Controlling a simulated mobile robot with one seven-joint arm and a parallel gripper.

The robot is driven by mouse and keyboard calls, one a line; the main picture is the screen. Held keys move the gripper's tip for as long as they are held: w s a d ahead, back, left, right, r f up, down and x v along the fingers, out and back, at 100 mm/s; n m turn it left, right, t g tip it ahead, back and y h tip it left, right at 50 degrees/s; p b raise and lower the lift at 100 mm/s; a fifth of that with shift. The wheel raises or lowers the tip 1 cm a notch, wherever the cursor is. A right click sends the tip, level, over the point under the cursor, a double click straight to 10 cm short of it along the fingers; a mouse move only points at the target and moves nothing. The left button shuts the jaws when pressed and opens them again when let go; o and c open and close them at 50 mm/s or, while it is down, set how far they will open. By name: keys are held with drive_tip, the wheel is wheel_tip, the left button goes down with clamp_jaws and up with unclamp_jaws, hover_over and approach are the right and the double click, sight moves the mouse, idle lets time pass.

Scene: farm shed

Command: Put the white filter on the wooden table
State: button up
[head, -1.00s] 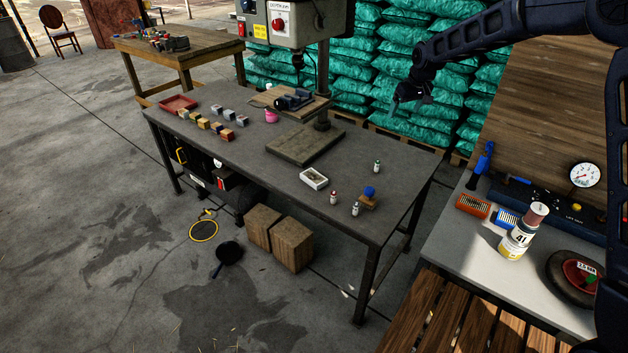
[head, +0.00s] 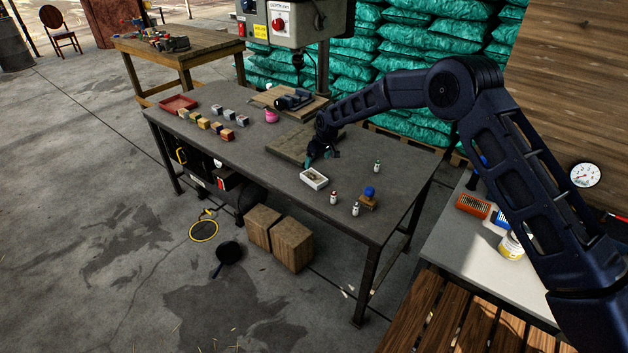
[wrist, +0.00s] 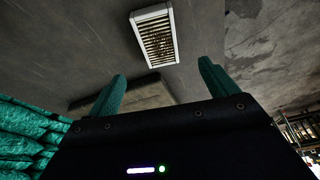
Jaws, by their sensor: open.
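The white filter (head: 314,179) lies flat on the dark grey workbench. It is a small rectangle with a white frame and a brownish mesh. The wrist view shows the filter (wrist: 155,35) beyond my fingertips, in line with the space between them. My gripper (head: 321,158) is above the bench, close to the filter on its far side. In the wrist view my gripper (wrist: 162,70) is open, with two green fingers spread and nothing between them. A wooden table (head: 215,47) stands at the back left, with tools on its top.
The grey workbench (head: 270,180) also holds small bottles (head: 333,198), a blue-topped stamp-like item (head: 369,197), several small blocks (head: 212,125), a red tray (head: 179,103) and a drill press (head: 293,22). A slatted wooden surface (head: 440,310) is at the lower right.

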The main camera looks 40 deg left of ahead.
hover_over(314, 177)
drive_tip(key=d, duration=0.1)
wheel_tip(314, 177, down, 5)
drive_tip(key=shift+r, duration=0.15)
drive_tip(key=shift+d+x, duration=0.2)
drive_tip(key=shift+x, duration=1.15)
drive_tip(key=shift+d+x, duration=0.2)
drive_tip(key=shift+x, duration=1.15)
drive_tip(key=c, duration=1.2)
